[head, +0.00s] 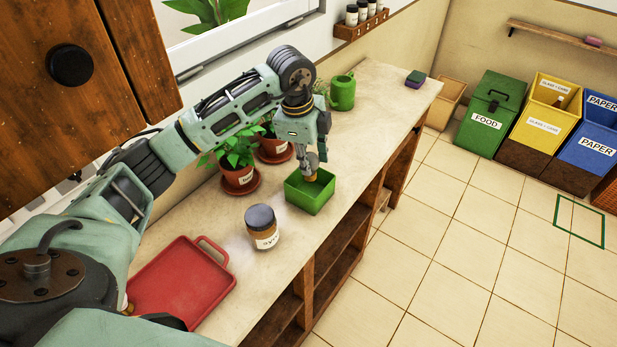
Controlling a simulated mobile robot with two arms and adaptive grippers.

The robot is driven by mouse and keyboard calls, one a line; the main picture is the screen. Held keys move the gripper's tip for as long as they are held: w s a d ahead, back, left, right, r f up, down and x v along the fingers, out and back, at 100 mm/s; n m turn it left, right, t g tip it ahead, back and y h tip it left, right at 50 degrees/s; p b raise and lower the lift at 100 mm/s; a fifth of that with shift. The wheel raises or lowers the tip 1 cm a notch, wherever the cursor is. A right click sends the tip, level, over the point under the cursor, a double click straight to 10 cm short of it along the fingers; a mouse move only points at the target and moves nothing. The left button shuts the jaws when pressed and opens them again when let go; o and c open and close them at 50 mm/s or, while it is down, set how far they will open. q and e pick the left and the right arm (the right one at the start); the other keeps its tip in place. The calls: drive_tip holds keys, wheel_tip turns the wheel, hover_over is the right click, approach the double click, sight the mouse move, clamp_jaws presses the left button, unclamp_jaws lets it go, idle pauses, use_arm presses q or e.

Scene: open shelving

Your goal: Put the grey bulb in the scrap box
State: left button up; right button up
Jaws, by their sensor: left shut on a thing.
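My left gripper (311,160) points down over a small open green box (310,196) on the counter. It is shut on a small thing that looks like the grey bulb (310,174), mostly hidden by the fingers. The lower end of that thing is at the box opening, and I cannot tell whether it touches the bottom. No label shows on the green box, so I cannot tell whether it is the scrap box. My right gripper is not in view.
A jar (262,227) with a dark lid and a red tray (184,283) are on the near counter (232,222). Potted plants (237,168) stand behind the box, with a green mug (342,92) farther along. Labelled bins (491,112) and a tan box (443,105) stand on the floor.

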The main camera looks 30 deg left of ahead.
sight(308, 180)
use_arm(q)
wheel_tip(308, 180, down, 5)
drive_tip(key=shift+f+p, duration=0.2)
drive_tip(key=shift+p, duration=0.45)
drive_tip(key=shift+f, duration=0.45)
drive_tip(key=shift+f, duration=0.15)
drive_tip(key=o, duration=0.8)
